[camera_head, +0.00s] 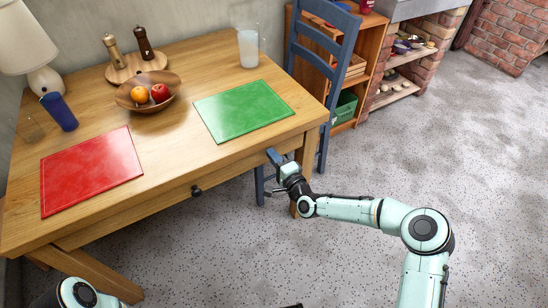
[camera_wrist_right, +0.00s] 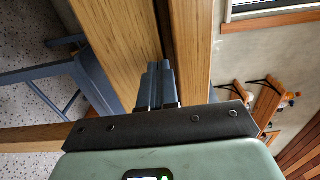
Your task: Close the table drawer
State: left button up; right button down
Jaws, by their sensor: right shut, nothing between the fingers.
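The wooden table (camera_head: 165,58) has a drawer front (camera_head: 225,178) along its near side, with a dark round knob (camera_head: 196,190). The front lies close under the tabletop edge; I cannot tell how far the drawer is out. My right gripper (camera_head: 273,157) is shut and empty, at the right part of the table's near side, right of the knob. In the right wrist view its fingers (camera_wrist_right: 157,75) point at the wood beside a dark gap; contact is unclear. Part of my left arm shows at the bottom left, but its gripper does not.
A blue chair (camera_head: 328,48) stands at the table's right end, near my right gripper. On the tabletop are a red mat (camera_head: 92,170), a green mat (camera_head: 242,110), a fruit bowl (camera_head: 147,92) and a blue cup (camera_head: 59,111). Floor at the right is clear.

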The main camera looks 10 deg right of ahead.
jog(key=shift+s, duration=0.1)
dwell(0.3)
pick_arm(q)
jog(key=r+p, duration=0.1)
jog(key=d+r+p, duration=0.1)
jog(key=r, duration=0.1)
jog(key=d+r+p, duration=0.1)
jog(key=shift+w+r, duration=0.1)
jog(key=shift+r, duration=0.3)
pick_arm(e)
jog(key=v, duration=1.3)
jog(key=shift+s, duration=0.15)
jog(key=shift+r, duration=0.1)
